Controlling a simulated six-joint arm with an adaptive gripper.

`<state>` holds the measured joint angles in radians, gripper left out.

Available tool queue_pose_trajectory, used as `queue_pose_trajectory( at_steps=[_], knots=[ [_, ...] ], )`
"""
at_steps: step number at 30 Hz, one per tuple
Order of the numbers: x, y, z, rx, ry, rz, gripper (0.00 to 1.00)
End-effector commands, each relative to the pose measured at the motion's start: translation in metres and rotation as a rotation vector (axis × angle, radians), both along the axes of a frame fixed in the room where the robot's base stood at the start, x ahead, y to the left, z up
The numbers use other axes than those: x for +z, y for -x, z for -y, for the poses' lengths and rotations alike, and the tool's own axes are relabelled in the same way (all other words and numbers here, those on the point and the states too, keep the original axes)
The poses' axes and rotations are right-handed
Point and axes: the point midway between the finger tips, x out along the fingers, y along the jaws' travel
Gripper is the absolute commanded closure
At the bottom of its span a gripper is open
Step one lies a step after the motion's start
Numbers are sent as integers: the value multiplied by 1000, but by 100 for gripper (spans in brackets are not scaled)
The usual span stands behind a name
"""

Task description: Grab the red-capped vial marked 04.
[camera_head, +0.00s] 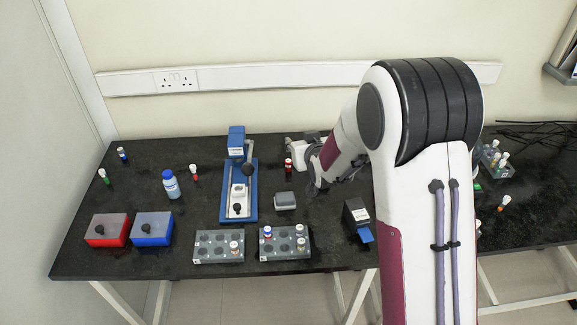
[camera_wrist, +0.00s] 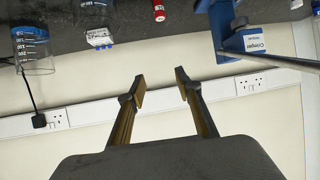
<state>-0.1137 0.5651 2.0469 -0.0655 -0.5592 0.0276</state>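A small red vial (camera_head: 288,165) stands on the black bench, right of the blue crimper stand. A red vial also shows at the top edge of the wrist view (camera_wrist: 159,11), cut off by the frame. Another vial with a red band (camera_head: 194,172) stands further left, beside the blue-capped bottle. No number is legible on either, so I cannot tell which is 04. In the head view my arm hides most of the gripper.
The blue crimper stand (camera_head: 253,200) also shows in the wrist view (camera_wrist: 228,30). Two grey vial racks (camera_head: 205,261) (camera_head: 272,255) sit at the front edge. Red (camera_head: 107,240) and blue (camera_head: 152,239) boxes stand front left. A glass beaker (camera_wrist: 36,55) shows in the wrist view.

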Motion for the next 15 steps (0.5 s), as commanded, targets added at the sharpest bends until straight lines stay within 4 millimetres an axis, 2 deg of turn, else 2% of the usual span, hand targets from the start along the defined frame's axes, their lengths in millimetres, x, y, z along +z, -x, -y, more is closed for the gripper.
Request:
queue_pose_trajectory(
  at_steps=[3,7,15],
  knots=[
    [-21,-10,-7,10,-6,22,66],
    [-38,-19,-13,20,-15,52,66],
    [-56,-27,-20,31,-24,85,66]
  ],
)
